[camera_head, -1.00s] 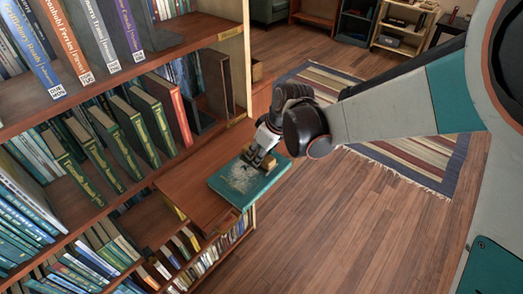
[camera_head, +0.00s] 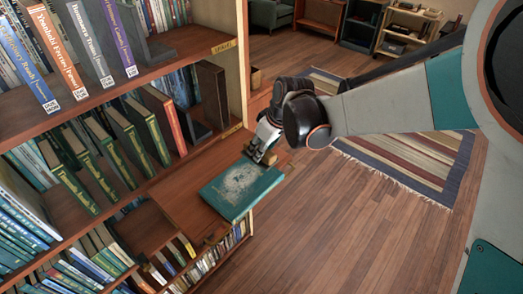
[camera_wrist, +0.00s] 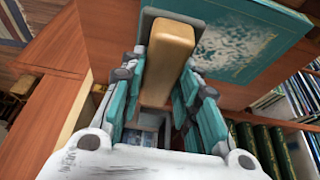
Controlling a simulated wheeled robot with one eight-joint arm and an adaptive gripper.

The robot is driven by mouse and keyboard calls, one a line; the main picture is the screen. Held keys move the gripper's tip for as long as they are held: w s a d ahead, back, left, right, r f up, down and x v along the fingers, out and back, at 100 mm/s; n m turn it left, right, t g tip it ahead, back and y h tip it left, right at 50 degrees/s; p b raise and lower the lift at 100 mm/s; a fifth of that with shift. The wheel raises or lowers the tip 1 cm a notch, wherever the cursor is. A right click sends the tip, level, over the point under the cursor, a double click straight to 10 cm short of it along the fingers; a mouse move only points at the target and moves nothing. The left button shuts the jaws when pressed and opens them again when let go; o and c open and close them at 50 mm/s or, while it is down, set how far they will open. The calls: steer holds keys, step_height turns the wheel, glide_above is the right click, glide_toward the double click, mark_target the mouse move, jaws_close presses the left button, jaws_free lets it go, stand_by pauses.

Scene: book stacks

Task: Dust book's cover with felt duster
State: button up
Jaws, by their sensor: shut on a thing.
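The teal book (camera_head: 242,196) lies flat on a pulled-out wooden shelf board, with a pale, speckled dusty patch on its cover. The book (camera_wrist: 285,25) also shows in the wrist view, beyond the fingers at upper right. My gripper (camera_head: 262,155) is at the book's far edge. In the wrist view my gripper (camera_wrist: 165,80) is shut on the felt duster (camera_wrist: 172,45), a tan block with a dark grey pad. The duster overlaps the book's edge in that view; I cannot tell whether the pad touches the cover. Its underside is hidden.
The bookcase (camera_head: 165,70), full of books, rises close on the left. The wooden board (camera_head: 180,195) has bare room left of the book. Open floor (camera_head: 310,225) lies to the right, with a striped rug (camera_head: 410,160) behind.

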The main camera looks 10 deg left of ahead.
steer(key=shift+r+p, duration=0.6)
steer(key=shift+r, duration=0.75)
